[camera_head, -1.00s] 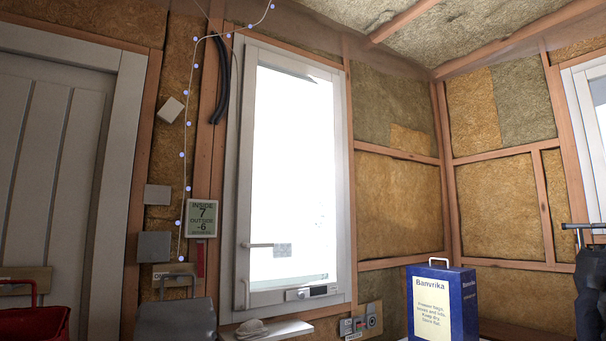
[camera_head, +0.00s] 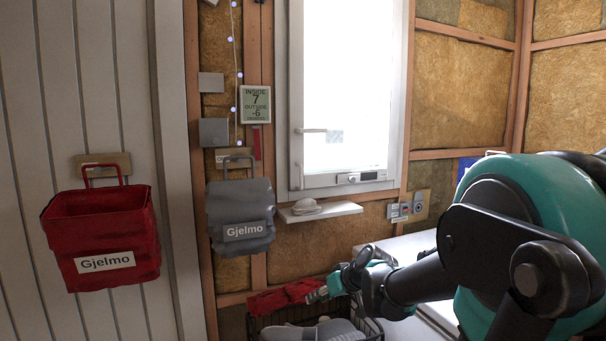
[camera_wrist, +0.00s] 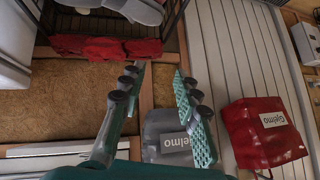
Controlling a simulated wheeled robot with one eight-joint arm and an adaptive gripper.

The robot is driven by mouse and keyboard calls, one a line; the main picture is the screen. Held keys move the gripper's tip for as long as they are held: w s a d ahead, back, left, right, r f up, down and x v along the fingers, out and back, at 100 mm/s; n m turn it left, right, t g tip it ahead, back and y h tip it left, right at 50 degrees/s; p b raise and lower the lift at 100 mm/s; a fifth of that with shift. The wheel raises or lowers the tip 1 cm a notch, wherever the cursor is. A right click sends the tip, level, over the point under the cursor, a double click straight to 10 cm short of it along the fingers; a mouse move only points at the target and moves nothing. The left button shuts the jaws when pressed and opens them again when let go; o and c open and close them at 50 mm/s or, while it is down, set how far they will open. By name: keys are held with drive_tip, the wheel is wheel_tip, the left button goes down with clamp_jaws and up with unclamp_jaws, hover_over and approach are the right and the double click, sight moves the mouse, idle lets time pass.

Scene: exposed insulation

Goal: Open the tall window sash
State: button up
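The tall window sash (camera_head: 401,95) is a white frame around bright glass, right of the thermometer panel. It looks shut. A lever handle (camera_head: 311,130) shows at its lower left, and a dark-fronted device (camera_head: 362,177) sits on its bottom rail. My gripper (camera_head: 318,294) is low in the head view, below the window and well apart from it, near a red cloth. In the wrist view my gripper (camera_wrist: 160,92) has its two fingers spread with nothing between them. The sash cannot be made out in the wrist view.
A white shelf (camera_head: 345,209) juts out below the window. A grey bag (camera_head: 241,210) and a red bag (camera_head: 100,240) hang to the left. A wire basket (camera_head: 372,328) with a red cloth (camera_head: 283,297) stands below. My arm blocks the right side.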

drive_tip(key=w+r+n+t+y, duration=0.25)
drive_tip(key=w+r+t, duration=0.25)
drive_tip(key=w+r, duration=1)
drive_tip(key=t, duration=0.4)
approach(301, 186)
drive_tip(key=s+d+r, duration=0.4)
drive_tip(key=s, duration=0.1)
drive_tip(key=shift+m+y, duration=0.25)
drive_tip(key=shift+y, duration=0.1)
drive_tip(key=x, duration=1.7)
drive_tip(key=shift+s+a+f, duration=0.15)
drive_tip(key=shift+f, duration=0.15)
clamp_jaws()
